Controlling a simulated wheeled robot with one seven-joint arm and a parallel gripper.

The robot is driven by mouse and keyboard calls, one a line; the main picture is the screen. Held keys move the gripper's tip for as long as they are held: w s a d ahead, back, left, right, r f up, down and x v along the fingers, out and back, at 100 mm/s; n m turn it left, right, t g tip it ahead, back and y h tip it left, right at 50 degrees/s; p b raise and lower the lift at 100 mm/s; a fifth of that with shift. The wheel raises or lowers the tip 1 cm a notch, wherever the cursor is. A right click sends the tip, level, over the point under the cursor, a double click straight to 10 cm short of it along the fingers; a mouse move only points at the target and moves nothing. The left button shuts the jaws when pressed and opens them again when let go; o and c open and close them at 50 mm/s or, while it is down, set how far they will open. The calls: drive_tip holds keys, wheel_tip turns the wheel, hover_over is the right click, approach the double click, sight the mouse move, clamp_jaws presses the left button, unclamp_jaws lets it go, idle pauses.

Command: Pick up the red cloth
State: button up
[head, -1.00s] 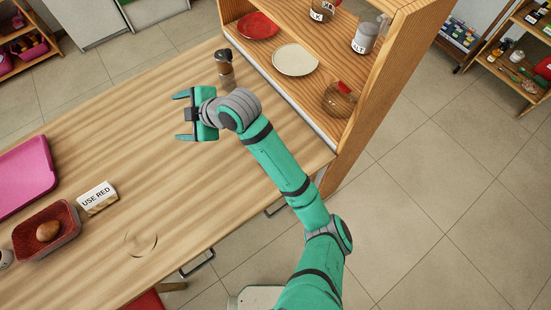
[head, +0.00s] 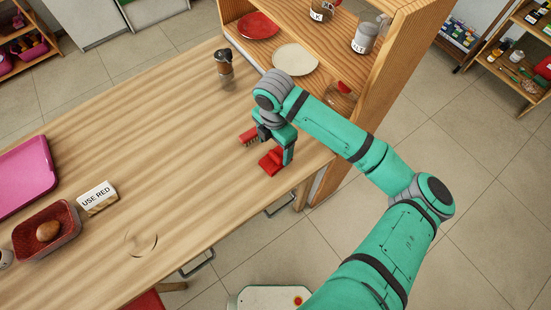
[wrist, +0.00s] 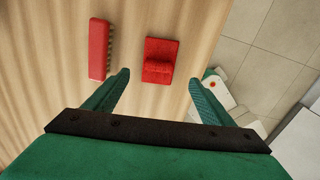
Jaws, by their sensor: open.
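The red cloth (head: 270,163) lies folded, with a raised roll, on the wooden table near its right end. In the wrist view the cloth (wrist: 161,58) appears just beyond the gap between my fingertips. My gripper (head: 276,147) points down over the cloth with its fingers apart. The wrist view shows both fingers of my gripper (wrist: 159,80) spread, with nothing held between them. Exact height above the cloth is hard to tell.
A red brush (wrist: 99,48) lies left of the cloth, close to it; it also shows in the head view (head: 248,137). A pepper mill (head: 224,68) stands behind. The wooden shelf (head: 385,95) rises to the right. The table's middle (head: 170,150) is clear.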

sight(274, 157)
drive_tip(key=shift+a+f, duration=0.15)
drive_tip(key=shift+f, duration=3.75)
drive_tip(key=shift+c, duration=0.7)
drive_tip(key=c, duration=1)
